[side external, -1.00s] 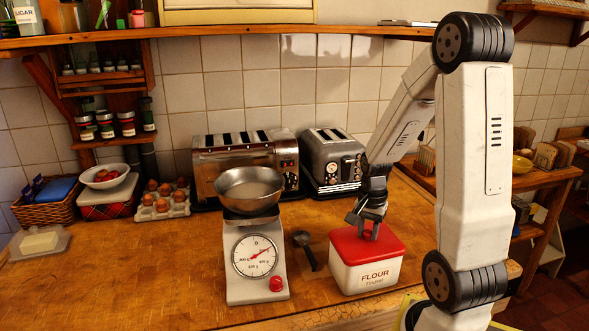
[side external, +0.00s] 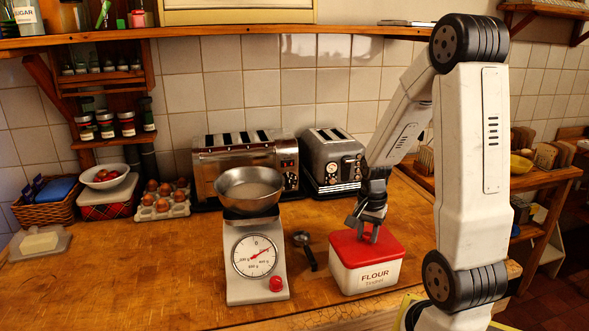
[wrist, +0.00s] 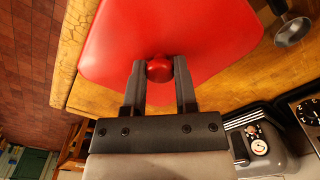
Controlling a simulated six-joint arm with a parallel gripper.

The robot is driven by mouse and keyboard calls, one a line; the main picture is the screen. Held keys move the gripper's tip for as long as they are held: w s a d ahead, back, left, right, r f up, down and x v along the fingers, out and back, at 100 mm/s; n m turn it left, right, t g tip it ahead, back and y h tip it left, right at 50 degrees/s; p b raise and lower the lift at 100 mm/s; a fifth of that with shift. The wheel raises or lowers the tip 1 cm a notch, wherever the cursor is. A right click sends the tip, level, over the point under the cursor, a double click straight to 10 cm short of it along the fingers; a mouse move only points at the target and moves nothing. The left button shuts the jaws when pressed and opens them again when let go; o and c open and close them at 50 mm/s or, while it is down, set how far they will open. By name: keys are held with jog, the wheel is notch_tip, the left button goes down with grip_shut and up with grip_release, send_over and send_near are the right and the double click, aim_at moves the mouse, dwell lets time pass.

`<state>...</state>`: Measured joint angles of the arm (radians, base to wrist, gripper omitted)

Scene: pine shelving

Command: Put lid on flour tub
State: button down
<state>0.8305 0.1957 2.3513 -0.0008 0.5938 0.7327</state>
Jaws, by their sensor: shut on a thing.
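The white flour tub (side external: 368,277) stands on the wooden counter near its front right edge, with "FLOUR" on its front. The red lid (side external: 390,247) sits over the top of the tub, apparently level. In the side view I cannot tell whether it is fully seated. My gripper (side external: 368,238) points down above the lid. In the wrist view, my gripper (wrist: 160,70) is shut on the round red knob of the lid (wrist: 215,35). The tub is hidden under the lid in the wrist view.
A kitchen scale (side external: 257,262) with a metal bowl stands left of the tub. A scoop (side external: 305,248) lies between them. A grey toaster (side external: 333,162) and a chrome toaster (side external: 240,160) stand behind. The counter's left front is clear.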

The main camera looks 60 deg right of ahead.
grip_release()
dwell(0.4)
jog(key=shift+r, duration=0.15)
jog(key=shift+r, duration=3.35)
grip_shut()
jog(key=shift+f, duration=2.7)
